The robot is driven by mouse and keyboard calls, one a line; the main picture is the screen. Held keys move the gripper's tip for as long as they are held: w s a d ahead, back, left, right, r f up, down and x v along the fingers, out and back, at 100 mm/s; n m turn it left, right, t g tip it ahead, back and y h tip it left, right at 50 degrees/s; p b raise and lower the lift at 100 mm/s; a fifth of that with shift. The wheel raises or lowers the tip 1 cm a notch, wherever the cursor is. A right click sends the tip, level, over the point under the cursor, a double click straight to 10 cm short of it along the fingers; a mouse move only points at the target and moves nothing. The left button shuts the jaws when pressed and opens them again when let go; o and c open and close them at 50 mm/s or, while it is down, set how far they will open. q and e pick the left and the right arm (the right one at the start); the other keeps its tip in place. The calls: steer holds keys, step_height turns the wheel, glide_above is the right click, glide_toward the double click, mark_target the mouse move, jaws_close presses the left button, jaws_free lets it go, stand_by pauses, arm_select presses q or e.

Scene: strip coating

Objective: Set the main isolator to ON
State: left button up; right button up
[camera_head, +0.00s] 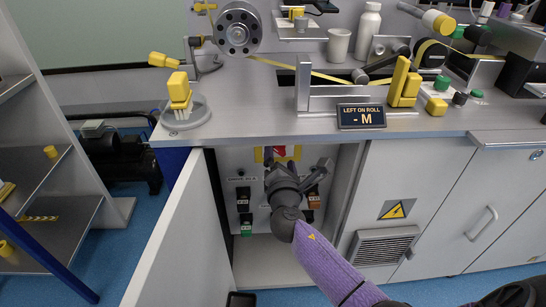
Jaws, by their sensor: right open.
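The main isolator (279,152), a red handle on a yellow plate, is at the top of the panel inside the open cabinet under the bench. Its lower part is hidden by my right gripper, so I cannot tell its setting. My right gripper (280,166) is dark grey and reaches into the cabinet from the lower right, on the purple-sleeved arm. It is open, with its fingertips just below and in front of the isolator. I cannot tell whether they touch it. My left gripper is not in view.
Several small switches, black, green (246,228) and orange (314,200), sit lower on the panel. The cabinet door (185,240) stands open at the left. A closed door with a vent (383,248) is at the right. The worktop edge (250,138) overhangs the opening.

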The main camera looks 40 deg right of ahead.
steer(key=shift+b+x, duration=0.35)
steer(key=shift+x, duration=0.95)
jaws_close()
